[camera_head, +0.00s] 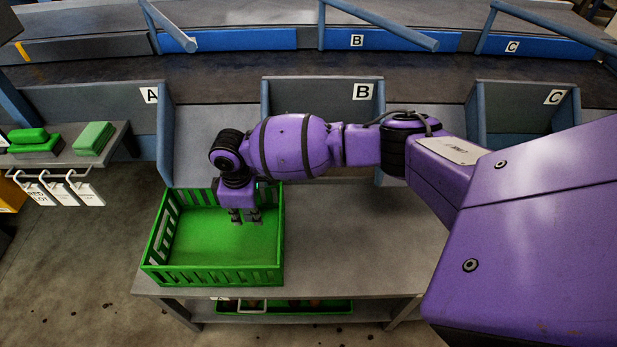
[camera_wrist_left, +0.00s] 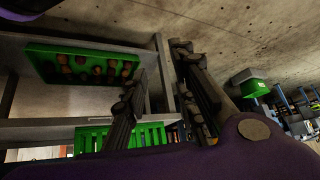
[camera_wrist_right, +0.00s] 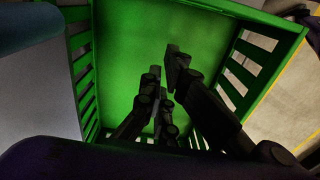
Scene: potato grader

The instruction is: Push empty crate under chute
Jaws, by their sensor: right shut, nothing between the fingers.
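An empty green slatted crate (camera_head: 212,278) stands on the left part of the grey bench (camera_head: 370,255), in front of the chutes, between the signs A (camera_head: 149,95) and B (camera_head: 363,91). My right gripper (camera_head: 246,216) points down into the crate near its far right corner. Its fingers are shut and empty; contact with a wall cannot be told. The right wrist view also shows the crate floor (camera_wrist_right: 130,60) around the fingers. My left gripper (camera_wrist_left: 158,85) is open and empty in the left wrist view, low near the bench, outside the head view.
A green crate of potatoes (camera_wrist_left: 88,50) sits on the lower shelf. A side shelf (camera_head: 100,150) with green blocks (camera_head: 93,138) and hanging tags stands at the left. The chute C sign (camera_head: 553,97) is at the right. The bench right of the crate is clear.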

